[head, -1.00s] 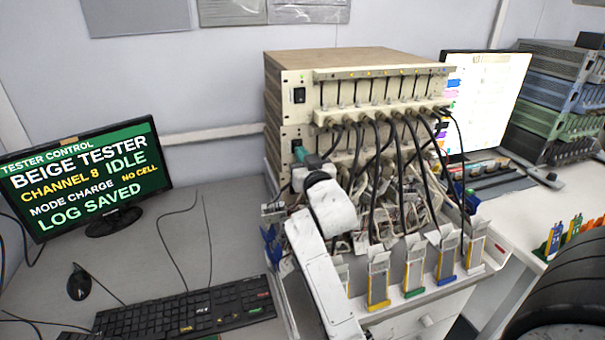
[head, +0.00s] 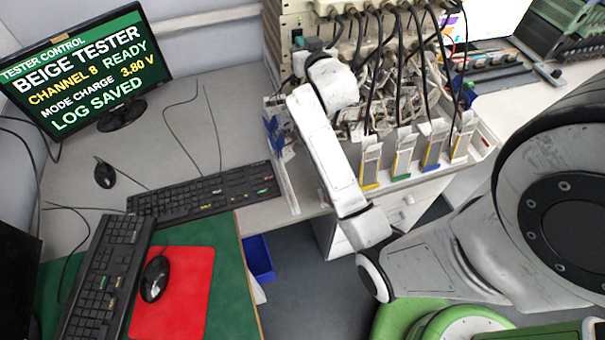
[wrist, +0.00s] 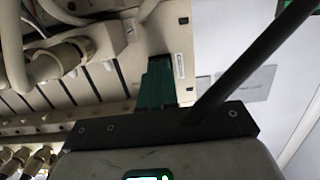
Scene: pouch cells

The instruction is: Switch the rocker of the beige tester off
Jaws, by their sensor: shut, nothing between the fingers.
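The beige tester (head: 292,18) stands at the top of the head view, its upper part cut off by the frame. My gripper (head: 313,43) is just right of and below this rocker, with green fingers shut and empty. In the wrist view the shut fingers (wrist: 157,82) lie in front of a beige panel (wrist: 181,40) with a small barcode label. The rocker is not visible there, and I cannot tell whether the fingers touch the panel.
Black cables hang from the tester to a tray (head: 478,160) of pouch cells; one (wrist: 255,60) crosses the wrist view near the fingers. The monitor (head: 90,75) reads channel 8 ready, mode charge, 3.80 V, log saved. Keyboards and mice lie on the left desk.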

